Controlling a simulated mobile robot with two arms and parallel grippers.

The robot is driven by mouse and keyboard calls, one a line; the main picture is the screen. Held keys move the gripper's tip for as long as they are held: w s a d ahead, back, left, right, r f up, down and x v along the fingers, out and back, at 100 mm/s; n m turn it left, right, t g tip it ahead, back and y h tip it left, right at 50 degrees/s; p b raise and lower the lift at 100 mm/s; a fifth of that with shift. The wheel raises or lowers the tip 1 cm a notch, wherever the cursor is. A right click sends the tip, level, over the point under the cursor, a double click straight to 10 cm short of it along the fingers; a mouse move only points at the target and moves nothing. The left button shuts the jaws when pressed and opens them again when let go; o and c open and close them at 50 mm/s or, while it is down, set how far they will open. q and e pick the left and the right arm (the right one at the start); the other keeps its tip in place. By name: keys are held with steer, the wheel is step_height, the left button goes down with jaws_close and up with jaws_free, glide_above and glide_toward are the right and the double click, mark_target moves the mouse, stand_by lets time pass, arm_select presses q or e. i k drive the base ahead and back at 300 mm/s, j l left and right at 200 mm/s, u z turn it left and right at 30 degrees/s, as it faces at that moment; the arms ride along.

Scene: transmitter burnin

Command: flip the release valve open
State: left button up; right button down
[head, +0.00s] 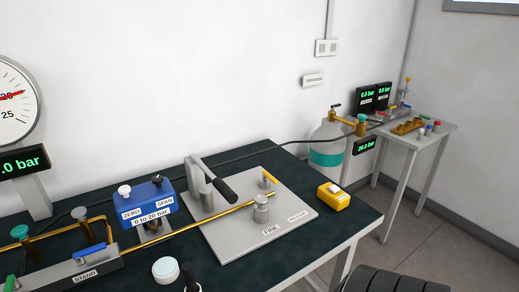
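A grey hand pump plate (230,237) lies on the dark bench top. A small yellow-orange lever (269,177) stands on its far right part. It looks like the release valve's handle, but I cannot read a label that confirms this. It slants down to the right; I cannot tell whether the valve is open or shut. The pump's black-gripped handle (222,189) rises to its left. A grey knob (261,208) stands nearer, behind the label "FINE" (271,230). A second label (297,216) is too small to read.
A blue transmitter (145,201) stands left of the plate, and a brass tube (190,228) runs across to the knob. A yellow device (333,197) sits right of the plate. A white round cap (166,270) lies in front. A gas cylinder (328,143) and side table (437,133) stand beyond.

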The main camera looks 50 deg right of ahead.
mark_target(266, 175)
steer(key=z, duration=1.7)
steer(key=i+l+z, duration=0.15)
steer(key=z, duration=0.25)
steer(key=i+z, duration=0.1)
steer(key=z, duration=0.3)
steer(key=i+l+z, duration=0.1)
steer(key=z, duration=0.3)
steer(key=i, duration=0.1)
